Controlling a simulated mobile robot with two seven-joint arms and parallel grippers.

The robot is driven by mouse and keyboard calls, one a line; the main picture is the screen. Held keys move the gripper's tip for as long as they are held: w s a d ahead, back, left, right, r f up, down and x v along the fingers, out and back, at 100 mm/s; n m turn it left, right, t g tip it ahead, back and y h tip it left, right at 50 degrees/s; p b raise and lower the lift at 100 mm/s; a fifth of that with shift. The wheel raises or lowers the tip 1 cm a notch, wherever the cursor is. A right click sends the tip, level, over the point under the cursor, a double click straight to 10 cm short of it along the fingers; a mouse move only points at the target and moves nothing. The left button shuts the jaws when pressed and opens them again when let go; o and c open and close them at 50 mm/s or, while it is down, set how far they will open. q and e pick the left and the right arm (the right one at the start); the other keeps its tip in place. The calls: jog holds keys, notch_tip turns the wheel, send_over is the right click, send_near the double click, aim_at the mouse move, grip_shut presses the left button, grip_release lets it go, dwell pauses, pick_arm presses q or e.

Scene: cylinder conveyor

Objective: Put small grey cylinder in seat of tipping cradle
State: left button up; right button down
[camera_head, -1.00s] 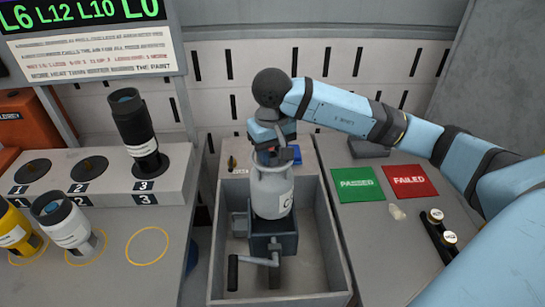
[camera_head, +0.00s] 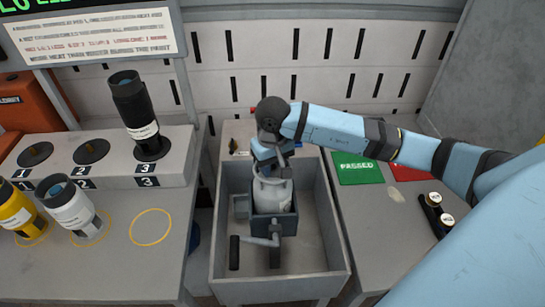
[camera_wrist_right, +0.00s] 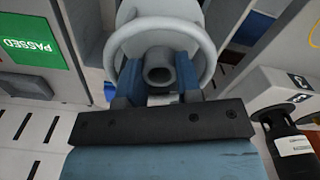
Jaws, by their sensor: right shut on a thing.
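The small grey cylinder (camera_head: 272,196) stands roughly upright in the tipping cradle (camera_head: 277,227), its lower part hidden behind the cradle's front wall. Whether its base touches the seat floor cannot be seen. My right gripper (camera_head: 270,162) is above it, shut on the neck inside its round collar. In the right wrist view the gripper (camera_wrist_right: 160,78) has a blue finger on each side of the grey valve, and the collar of the cylinder (camera_wrist_right: 207,40) surrounds them. My left gripper is not in view.
The cradle, with a crank handle (camera_head: 235,252), stands inside a grey open bin (camera_head: 324,255). At left are a black cylinder (camera_head: 134,112), a white one (camera_head: 70,208) and a yellow one (camera_head: 18,207). A green PASSED mat (camera_head: 359,169) lies on the right table.

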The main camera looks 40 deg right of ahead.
jog(key=shift+f, duration=0.75)
jog(key=shift+f+b, duration=0.5)
jog(key=shift+b, duration=0.1)
jog(key=shift+f, duration=0.15)
jog(key=c, duration=0.8)
grip_release()
